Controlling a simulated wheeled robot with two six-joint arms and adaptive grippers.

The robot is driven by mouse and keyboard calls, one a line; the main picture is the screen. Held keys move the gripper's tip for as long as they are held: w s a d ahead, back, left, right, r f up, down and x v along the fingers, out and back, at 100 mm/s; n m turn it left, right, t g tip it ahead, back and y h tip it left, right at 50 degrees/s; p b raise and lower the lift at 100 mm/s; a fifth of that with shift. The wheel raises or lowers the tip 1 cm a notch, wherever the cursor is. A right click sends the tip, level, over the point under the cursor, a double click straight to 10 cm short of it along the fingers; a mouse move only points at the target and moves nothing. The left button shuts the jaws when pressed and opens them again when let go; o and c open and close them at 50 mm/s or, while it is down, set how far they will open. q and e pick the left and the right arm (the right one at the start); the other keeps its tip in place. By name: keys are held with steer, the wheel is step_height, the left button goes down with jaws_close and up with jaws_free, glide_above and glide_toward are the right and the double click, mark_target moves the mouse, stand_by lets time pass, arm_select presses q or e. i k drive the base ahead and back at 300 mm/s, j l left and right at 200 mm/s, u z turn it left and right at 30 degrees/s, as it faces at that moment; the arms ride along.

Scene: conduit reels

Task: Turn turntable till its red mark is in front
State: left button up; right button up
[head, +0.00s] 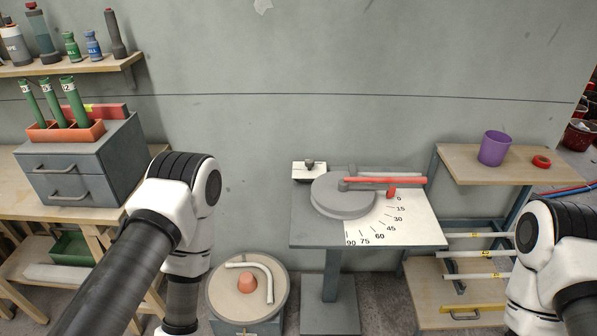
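A round turntable (223,292) with a beige top and grey rim stands low at the bottom centre, on a grey base. A bent white conduit piece (262,266) lies on its far and right side. An orange-red rounded block (247,283) sits near its middle. I cannot tell a separate red mark on the rim; the front edge runs close to the bottom of the picture. My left arm passes just left of the turntable and points down. My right arm is at the far right. Both grippers are outside the view.
A bending table (318,240) with a grey disc (342,196), red lever (385,180) and angle scale stands right of the turntable. A grey drawer cabinet (85,170) is on the left. A right-hand shelf holds a purple cup (494,148) and a red ring (541,161).

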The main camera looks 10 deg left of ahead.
mark_target(237, 296)
steer(key=u, duration=0.9)
steer(key=k, duration=0.25)
steer(key=i, duration=0.65)
steer(key=j, duration=0.2)
